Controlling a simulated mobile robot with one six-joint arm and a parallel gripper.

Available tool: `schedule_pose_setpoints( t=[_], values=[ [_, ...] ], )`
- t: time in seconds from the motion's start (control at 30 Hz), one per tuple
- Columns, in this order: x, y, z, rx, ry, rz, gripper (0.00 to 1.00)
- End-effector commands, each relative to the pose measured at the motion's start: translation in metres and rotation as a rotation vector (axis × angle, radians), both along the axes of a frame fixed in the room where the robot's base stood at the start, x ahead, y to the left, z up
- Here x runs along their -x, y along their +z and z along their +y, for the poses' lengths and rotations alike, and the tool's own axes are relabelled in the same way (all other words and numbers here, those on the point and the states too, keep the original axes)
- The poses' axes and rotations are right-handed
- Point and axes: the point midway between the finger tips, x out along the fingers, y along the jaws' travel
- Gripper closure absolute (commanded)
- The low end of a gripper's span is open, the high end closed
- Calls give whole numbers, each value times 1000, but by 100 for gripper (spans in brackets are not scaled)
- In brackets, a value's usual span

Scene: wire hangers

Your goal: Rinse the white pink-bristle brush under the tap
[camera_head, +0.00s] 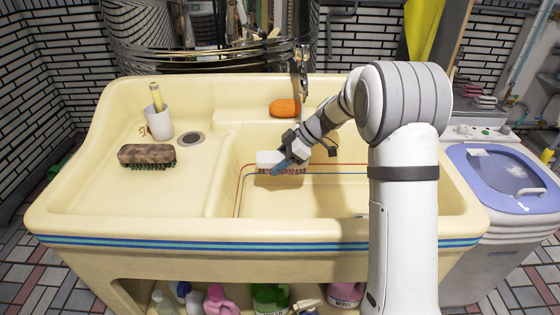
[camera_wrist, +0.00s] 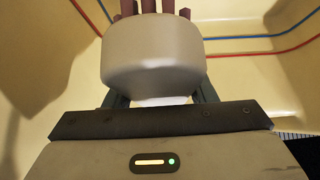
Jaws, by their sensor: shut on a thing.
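The white pink-bristle brush (camera_head: 266,157) is held over the right basin of the cream sink, with its bristles facing down. My gripper (camera_head: 285,163) is shut on it. In the wrist view the white brush body (camera_wrist: 155,55) fills the space ahead of the jaws, with pinkish bristles at the top edge. The metal tap (camera_head: 302,68) is at the back of the sink, above and to the right of the brush. I cannot clearly tell whether water is running from it.
The cream sink (camera_head: 260,243) has a shallow left side with a brown brush (camera_head: 147,154), a white cup (camera_head: 159,124) and a drain (camera_head: 191,138). An orange sponge (camera_head: 285,107) lies on the back ledge. A washing machine (camera_head: 500,182) stands at right. Bottles sit below.

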Motion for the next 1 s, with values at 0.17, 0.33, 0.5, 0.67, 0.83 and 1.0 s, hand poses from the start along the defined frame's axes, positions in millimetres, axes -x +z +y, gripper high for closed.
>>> schedule_pose_setpoints(
  t=[0.17, 0.33, 0.5, 0.67, 0.83, 1.0],
  values=[
    [14, -2, 5, 0, -1, -2, 74],
    [27, -2, 10, 0, -1, -2, 74],
    [40, -2, 15, 0, 1, -2, 74],
    [51, -2, 18, 0, 0, -1, 74],
    [55, 0, 20, 0, -1, -1, 74],
    [55, 0, 20, 0, -1, -1, 74]
  ],
)
